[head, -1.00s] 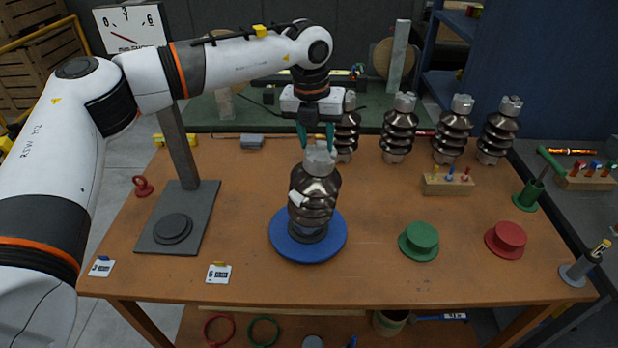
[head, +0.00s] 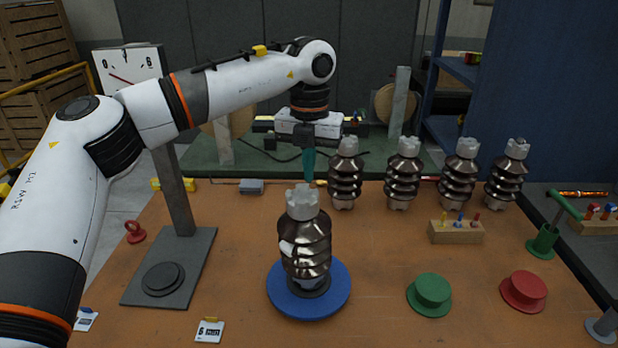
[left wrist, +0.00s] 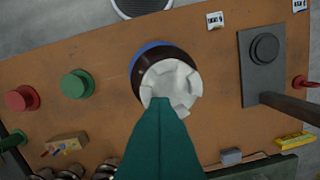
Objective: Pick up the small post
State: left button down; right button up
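A dark brown ribbed post (head: 304,250) with a pale notched cap stands upright on a blue round turntable (head: 340,298). Several similar ribbed posts stand in a row at the back right, one of them (head: 344,176) just right of my left gripper. I cannot tell which one is the small post. My left gripper (head: 308,180) hangs above and a little behind the turntable post's cap, apart from it. Its teal fingers look closed together and empty. In the left wrist view the fingers (left wrist: 159,102) overlap the cap (left wrist: 172,84). My right gripper is not in view.
A grey stand with a dial (head: 130,72) is at left. A green hat-shaped piece (head: 431,292), a red one (head: 524,289) and a wooden peg block (head: 456,232) lie at right.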

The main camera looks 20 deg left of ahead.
pick_arm(q)
jog(key=shift+a+r, duration=0.1)
jog(key=shift+r, duration=0.1)
jog(key=c, duration=2.1)
grip_release()
jog(key=shift+w, duration=0.1)
jog(key=o, duration=1.7)
jog(key=shift+c, duration=0.2)
jog(key=shift+r, duration=0.1)
